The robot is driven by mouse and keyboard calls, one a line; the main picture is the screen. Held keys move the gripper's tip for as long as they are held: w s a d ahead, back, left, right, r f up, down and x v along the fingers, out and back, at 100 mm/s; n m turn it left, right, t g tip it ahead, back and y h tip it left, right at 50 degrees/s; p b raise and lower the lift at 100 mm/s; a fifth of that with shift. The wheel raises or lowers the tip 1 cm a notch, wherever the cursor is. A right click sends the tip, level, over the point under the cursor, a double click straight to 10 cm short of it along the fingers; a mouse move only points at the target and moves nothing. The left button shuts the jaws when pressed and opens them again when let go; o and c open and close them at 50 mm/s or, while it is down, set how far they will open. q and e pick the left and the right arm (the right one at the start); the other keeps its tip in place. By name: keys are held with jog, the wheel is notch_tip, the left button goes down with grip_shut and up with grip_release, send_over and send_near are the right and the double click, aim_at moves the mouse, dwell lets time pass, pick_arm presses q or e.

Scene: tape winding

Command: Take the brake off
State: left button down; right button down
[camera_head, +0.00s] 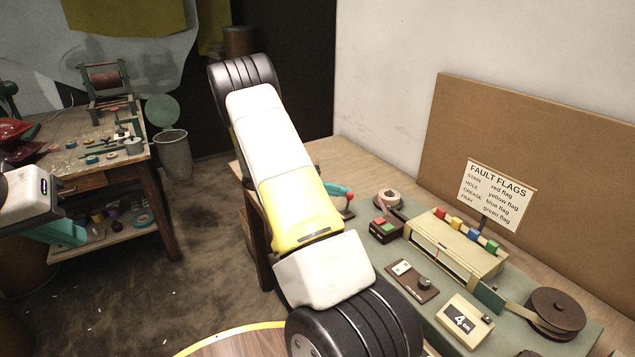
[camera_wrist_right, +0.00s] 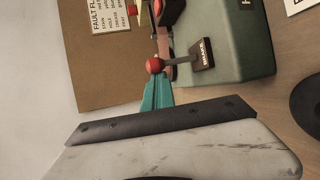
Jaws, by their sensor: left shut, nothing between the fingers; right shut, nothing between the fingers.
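The brake lever has a red ball knob (camera_wrist_right: 155,65) on a thin metal rod, which runs to a black plate (camera_wrist_right: 203,53) marked BRAKE on the green machine base (camera_wrist_right: 235,35). In the head view a small red knob (camera_head: 349,196) shows at the base's near left end. My right gripper (camera_wrist_right: 157,78) is shut and empty, its teal fingertips right at the knob; I cannot tell whether they touch. In the head view its fingers (camera_head: 336,188) show partly behind my right arm. My left gripper (camera_head: 82,236) is shut and empty, away at the far left.
On the base are a tape reel (camera_head: 388,201), a box with red and green buttons (camera_head: 385,228), a cream box with coloured flags (camera_head: 455,245), a counter (camera_head: 464,322) and a brown reel (camera_head: 556,312). A FAULT FLAGS card (camera_head: 497,193) stands behind. A cluttered workbench (camera_head: 60,155) stands left.

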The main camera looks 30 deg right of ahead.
jog(key=shift+s+a, duration=0.1)
jog(key=shift+a, duration=0.45)
dwell(0.4)
